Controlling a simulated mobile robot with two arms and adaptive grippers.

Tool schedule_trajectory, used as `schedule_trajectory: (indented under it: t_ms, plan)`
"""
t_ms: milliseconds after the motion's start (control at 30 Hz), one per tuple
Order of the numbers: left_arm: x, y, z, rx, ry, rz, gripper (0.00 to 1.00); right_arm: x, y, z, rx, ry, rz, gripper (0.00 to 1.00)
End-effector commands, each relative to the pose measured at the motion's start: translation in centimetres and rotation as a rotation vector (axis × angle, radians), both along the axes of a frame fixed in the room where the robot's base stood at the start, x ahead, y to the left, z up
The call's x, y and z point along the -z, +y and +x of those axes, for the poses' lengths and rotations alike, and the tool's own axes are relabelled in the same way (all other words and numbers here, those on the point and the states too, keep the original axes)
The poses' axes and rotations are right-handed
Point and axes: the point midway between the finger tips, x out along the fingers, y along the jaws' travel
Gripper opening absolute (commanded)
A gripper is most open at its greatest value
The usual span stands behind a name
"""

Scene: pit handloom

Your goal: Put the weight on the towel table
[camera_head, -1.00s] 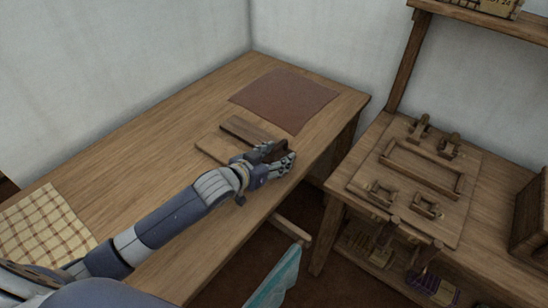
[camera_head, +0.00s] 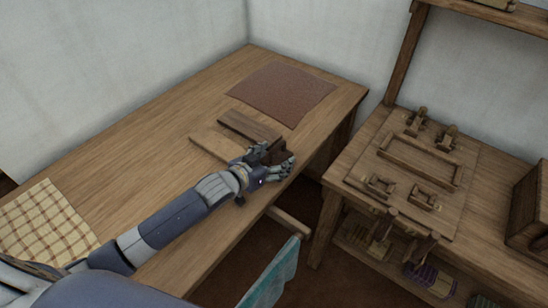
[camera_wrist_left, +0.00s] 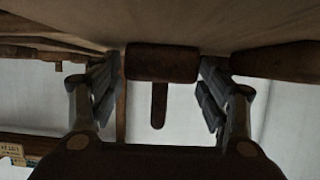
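The dark brown weight (camera_head: 279,156) is at the front edge of the long wooden table, toward its right end, partly hidden by my left gripper (camera_head: 273,159). In the left wrist view a dark rounded block with a narrow stem (camera_wrist_left: 160,62) shows between the two fingers of my left gripper (camera_wrist_left: 160,75). The fingers look spread on either side of it, with little gap; contact is hard to tell. The long wooden table (camera_head: 140,150) also bears a yellow checked cloth (camera_head: 42,225) at the left. My right gripper is not in view.
A dark plank (camera_head: 248,126) and a lighter board (camera_head: 212,146) lie just behind the gripper. A reddish-brown mat (camera_head: 284,92) lies farther back. A workbench (camera_head: 490,205) with wooden fittings stands at the right, across a gap. The table's middle left is clear.

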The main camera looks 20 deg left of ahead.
Motion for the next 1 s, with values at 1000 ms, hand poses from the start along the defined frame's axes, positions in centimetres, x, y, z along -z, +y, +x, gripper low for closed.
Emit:
schedule_trajectory:
  t_ms: [1000]
  plan:
    - [-4.8, 3.7, -10.0, -0.001, 0.0, 0.0, 0.7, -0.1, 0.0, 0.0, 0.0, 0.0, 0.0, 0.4]
